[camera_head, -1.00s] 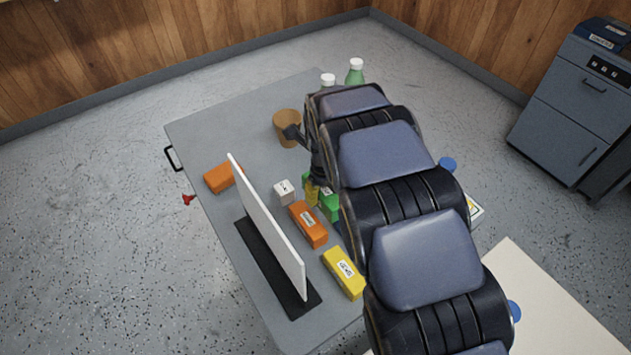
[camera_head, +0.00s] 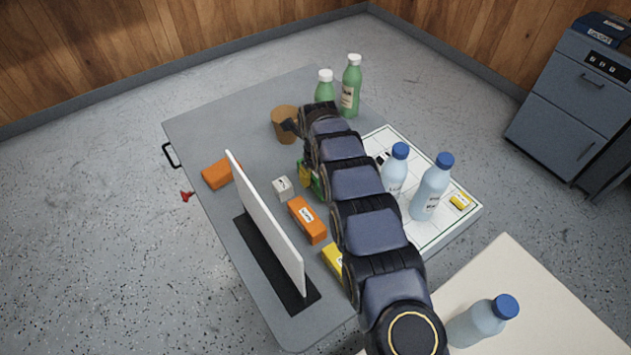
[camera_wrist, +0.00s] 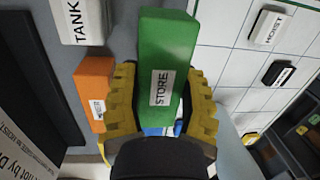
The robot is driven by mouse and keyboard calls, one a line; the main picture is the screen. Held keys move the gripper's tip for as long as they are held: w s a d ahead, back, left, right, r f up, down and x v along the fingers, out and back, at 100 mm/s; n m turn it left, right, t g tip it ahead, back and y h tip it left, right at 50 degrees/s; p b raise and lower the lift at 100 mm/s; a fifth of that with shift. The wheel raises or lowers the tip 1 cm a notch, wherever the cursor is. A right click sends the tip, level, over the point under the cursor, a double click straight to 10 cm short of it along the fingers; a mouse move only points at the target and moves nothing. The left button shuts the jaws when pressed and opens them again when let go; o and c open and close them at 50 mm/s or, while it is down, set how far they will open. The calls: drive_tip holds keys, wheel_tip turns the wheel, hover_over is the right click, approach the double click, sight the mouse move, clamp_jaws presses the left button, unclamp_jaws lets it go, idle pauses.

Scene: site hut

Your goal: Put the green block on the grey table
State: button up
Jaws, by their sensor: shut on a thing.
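The green block (camera_wrist: 165,50), labelled STORE, is between the yellow fingers of my gripper (camera_wrist: 160,100) in the wrist view. The fingers are shut on its sides. In the head view only a sliver of the green block (camera_head: 317,187) shows beside my arm, which hides the rest. My gripper (camera_head: 307,176) is over the middle of the grey table (camera_head: 235,130), near the white block (camera_head: 283,188). I cannot tell whether the block touches the tabletop.
Orange blocks (camera_head: 308,220) (camera_head: 217,174), a partly hidden yellow block (camera_head: 333,260) and an upright white panel (camera_head: 265,225) stand close left. A brown cup (camera_head: 285,124) and green bottles (camera_head: 351,88) are behind. Blue-capped bottles (camera_head: 431,190) stand on a white gridded board (camera_head: 452,228) at right.

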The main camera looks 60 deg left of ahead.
sight(316, 182)
drive_tip(key=shift+a+f, duration=0.15)
drive_tip(key=shift+f, duration=1.55)
drive_tip(key=shift+f, duration=0.2)
drive_tip(key=o, duration=1)
drive_tip(key=shift+o, duration=0.2)
drive_tip(key=shift+r, duration=0.1)
drive_tip(key=r, duration=0.8)
drive_tip(key=s+d+r, duration=0.1)
drive_tip(key=r, duration=0.3)
drive_tip(key=shift+d, duration=0.1)
